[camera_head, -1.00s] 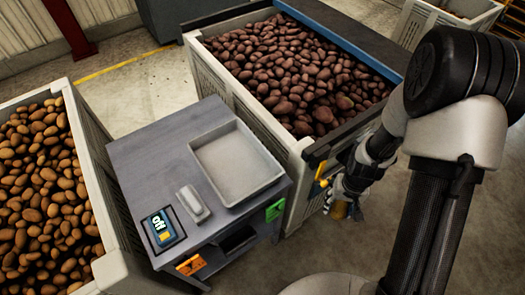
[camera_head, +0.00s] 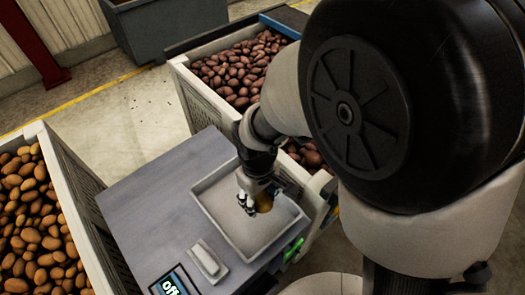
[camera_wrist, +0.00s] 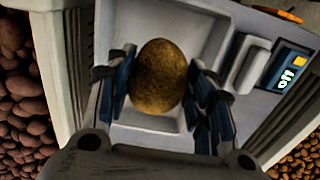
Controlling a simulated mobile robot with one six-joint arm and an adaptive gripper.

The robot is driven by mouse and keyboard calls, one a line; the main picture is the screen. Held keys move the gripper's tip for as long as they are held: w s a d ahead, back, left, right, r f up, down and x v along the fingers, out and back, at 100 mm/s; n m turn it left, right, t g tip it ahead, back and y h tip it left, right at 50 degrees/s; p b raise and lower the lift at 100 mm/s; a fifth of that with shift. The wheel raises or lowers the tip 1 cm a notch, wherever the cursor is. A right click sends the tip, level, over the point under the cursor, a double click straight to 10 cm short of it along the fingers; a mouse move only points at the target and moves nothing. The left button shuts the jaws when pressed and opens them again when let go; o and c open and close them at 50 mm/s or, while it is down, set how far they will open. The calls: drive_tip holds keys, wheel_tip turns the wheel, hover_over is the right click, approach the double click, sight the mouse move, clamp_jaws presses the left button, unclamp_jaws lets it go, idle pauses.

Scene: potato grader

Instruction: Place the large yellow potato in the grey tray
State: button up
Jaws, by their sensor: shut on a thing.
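The large yellow potato (camera_wrist: 159,77) is between the two fingers of my gripper (camera_wrist: 163,85) in the wrist view, with a finger against each side. In the head view the potato (camera_head: 264,202) shows partly behind my gripper (camera_head: 248,202). The grey tray (camera_head: 218,222) lies on the grey table, and the potato is over its inside. Its pale floor and walls also show behind the potato in the wrist view (camera_wrist: 150,121). I cannot tell whether the potato touches the tray floor.
A scale with a lit display (camera_head: 170,283) and a small light grey block (camera_head: 208,260) are on the table (camera_head: 150,205) beside the tray. A crate of reddish potatoes (camera_head: 196,98) stands behind, and a crate of brown potatoes (camera_head: 62,160) stands at left.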

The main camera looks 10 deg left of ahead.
wheel_tip(320, 180, down, 15)
drive_tip(key=b, duration=0.4)
drive_tip(key=shift+w+a+r, duration=0.1)
drive_tip(key=shift+r, duration=0.25)
drive_tip(key=o, duration=0.7)
drive_tip(key=shift+f, duration=0.25)
drive_tip(key=o, duration=0.5)
drive_tip(key=shift+r, duration=0.1)
drive_tip(key=shift+c, duration=0.2)
wheel_tip(320, 180, up, 12)
drive_tip(key=p, duration=0.4)
drive_tip(key=shift+r, duration=0.15)
drive_tip(key=shift+r, duration=0.1)
